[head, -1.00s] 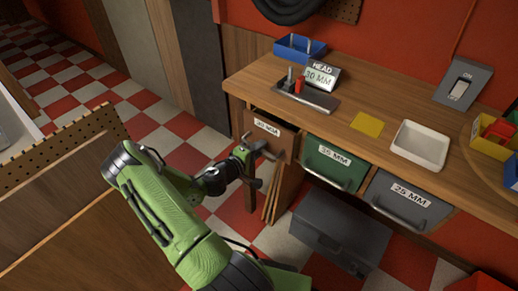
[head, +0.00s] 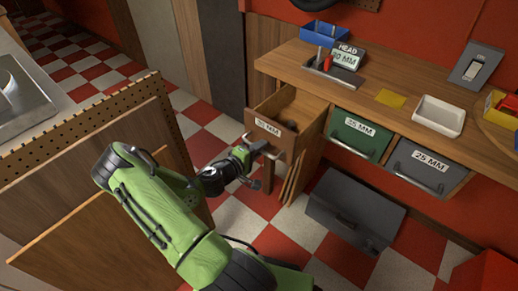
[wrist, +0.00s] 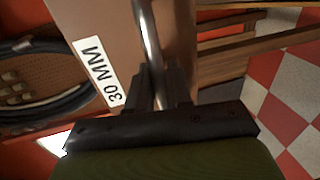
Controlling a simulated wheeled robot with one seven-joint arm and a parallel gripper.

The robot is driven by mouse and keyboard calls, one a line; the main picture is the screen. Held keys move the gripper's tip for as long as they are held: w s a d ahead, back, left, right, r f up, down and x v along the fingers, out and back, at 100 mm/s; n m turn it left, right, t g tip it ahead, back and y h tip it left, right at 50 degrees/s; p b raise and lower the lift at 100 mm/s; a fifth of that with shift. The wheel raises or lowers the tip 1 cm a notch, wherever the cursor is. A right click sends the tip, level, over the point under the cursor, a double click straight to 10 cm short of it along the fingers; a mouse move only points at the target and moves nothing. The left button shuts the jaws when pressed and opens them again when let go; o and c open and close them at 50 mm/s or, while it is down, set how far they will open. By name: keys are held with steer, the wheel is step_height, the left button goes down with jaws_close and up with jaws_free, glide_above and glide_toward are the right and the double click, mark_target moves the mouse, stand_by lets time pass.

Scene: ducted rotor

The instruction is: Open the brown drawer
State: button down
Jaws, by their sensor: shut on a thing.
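The brown drawer (head: 267,131), labelled 30 MM, is pulled out from the left end of the workbench, and its inside shows from above. A dark object lies inside it toward the right. In the wrist view the drawer front (wrist: 100,20) is close, with its metal bar handle (wrist: 148,40) running between my fingers. My gripper (wrist: 158,88) is shut on that handle. In the head view my gripper (head: 256,165) is at the drawer's front, partly hidden by my own wrist.
A green drawer (head: 358,137) and a grey drawer (head: 418,168) sit closed to the right. A grey metal box (head: 355,210) stands on the checkered floor below. A pegboard-edged wooden panel (head: 110,130) stands left of my arm.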

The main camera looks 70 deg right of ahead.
steer(key=c, duration=1.2)
jaws_free()
steer(key=p+v, duration=0.2)
steer(key=v, duration=1.3)
steer(key=shift+w+a+p, duration=0.15)
steer(key=shift+a+p, duration=0.15)
steer(key=shift+r, duration=0.1)
